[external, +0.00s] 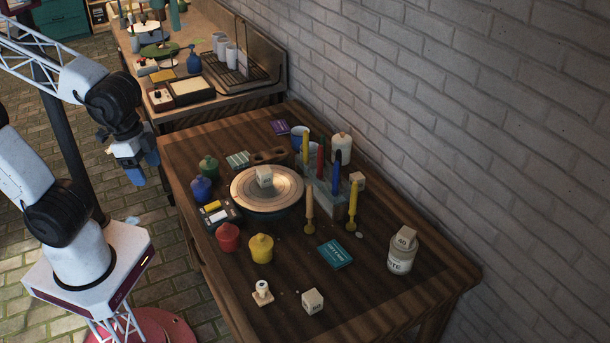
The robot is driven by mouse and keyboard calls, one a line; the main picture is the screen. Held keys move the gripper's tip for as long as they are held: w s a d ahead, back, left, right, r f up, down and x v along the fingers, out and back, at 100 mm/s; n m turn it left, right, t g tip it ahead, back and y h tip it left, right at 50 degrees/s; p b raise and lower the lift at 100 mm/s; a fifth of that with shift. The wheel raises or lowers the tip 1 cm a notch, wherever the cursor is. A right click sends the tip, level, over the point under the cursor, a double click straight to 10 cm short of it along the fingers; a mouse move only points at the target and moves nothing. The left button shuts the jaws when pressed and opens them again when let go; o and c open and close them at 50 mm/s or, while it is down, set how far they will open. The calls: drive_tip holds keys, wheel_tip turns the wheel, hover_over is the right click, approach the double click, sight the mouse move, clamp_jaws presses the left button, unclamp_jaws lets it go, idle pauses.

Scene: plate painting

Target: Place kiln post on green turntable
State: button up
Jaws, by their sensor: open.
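A turntable (247,196) with a pale wood-coloured top and a dark, greenish base stands on the near table. A small whitish block (264,180) with dark markings sits on its top. I cannot tell which block is the kiln post. A green disc (158,50) also shows on the back counter; I cannot tell if it is a turntable. My gripper (136,180) is open, beyond the table's left edge, apart from the turntable and blocks.
Blue (202,190), red (228,238) and yellow (261,249) lidded pots stand left and front of the turntable. Upright coloured sticks (353,207) stand to its right. A white jar (400,258) is far right. A teal booklet (336,254) lies flat. The right front is fairly clear.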

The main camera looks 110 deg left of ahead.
drive_tip(key=s+d+m, duration=0.1)
drive_tip(key=s+d, duration=0.2)
drive_tip(key=s, duration=0.2)
drive_tip(key=shift+d, duration=0.35)
